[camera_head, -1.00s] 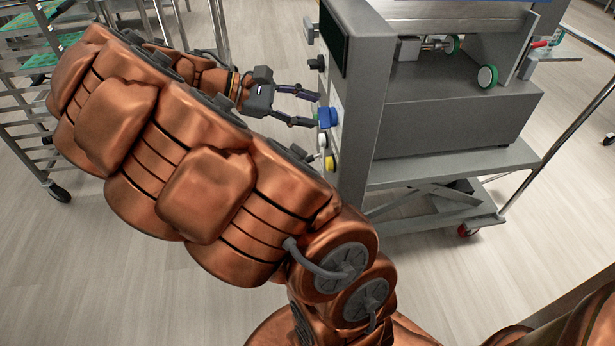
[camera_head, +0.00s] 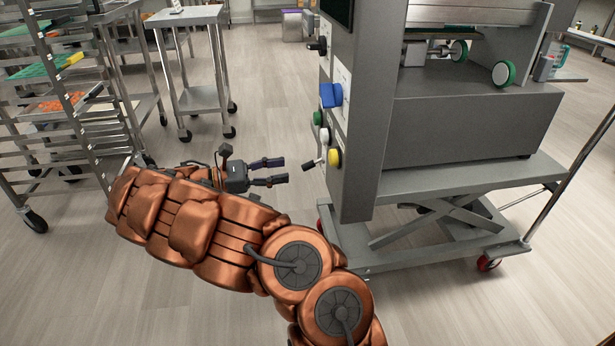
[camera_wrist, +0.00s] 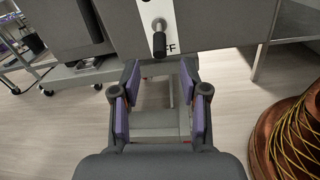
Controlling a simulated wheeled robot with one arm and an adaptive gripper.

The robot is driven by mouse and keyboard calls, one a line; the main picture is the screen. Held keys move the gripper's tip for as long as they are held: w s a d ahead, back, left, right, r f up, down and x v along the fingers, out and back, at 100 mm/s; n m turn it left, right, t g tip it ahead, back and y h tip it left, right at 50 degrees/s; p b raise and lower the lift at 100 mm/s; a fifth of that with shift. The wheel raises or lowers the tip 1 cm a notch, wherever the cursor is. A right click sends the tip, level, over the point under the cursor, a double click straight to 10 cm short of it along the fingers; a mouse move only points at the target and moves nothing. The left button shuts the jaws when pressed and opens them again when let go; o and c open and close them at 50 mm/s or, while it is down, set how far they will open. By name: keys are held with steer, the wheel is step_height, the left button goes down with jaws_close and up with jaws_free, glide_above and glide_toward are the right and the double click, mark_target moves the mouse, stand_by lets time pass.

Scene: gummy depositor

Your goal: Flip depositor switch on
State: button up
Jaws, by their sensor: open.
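The depositor (camera_head: 450,125) is a grey machine with a control panel on its left side. Low on that panel, a small metal toggle switch (camera_head: 314,163) sticks out to the left. In the wrist view, the switch (camera_wrist: 159,38) hangs down with its dark tip beside a partly hidden label ending in "FF". My gripper (camera_head: 283,171) is open and empty, left of the switch and about level with it, with a gap between. In the wrist view, my gripper's purple-padded fingers (camera_wrist: 160,82) stand apart just below the switch, which is roughly centred between them.
The depositor stands on a wheeled lift cart (camera_head: 450,178). A tray rack (camera_head: 60,130) stands left. Floor behind my gripper is clear.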

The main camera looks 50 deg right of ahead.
mark_target(307, 166)
steer(key=shift+b+x, duration=1.45)
steer(key=shift+x, duration=2.4)
steer(key=shift+c, duration=0.4)
jaws_close()
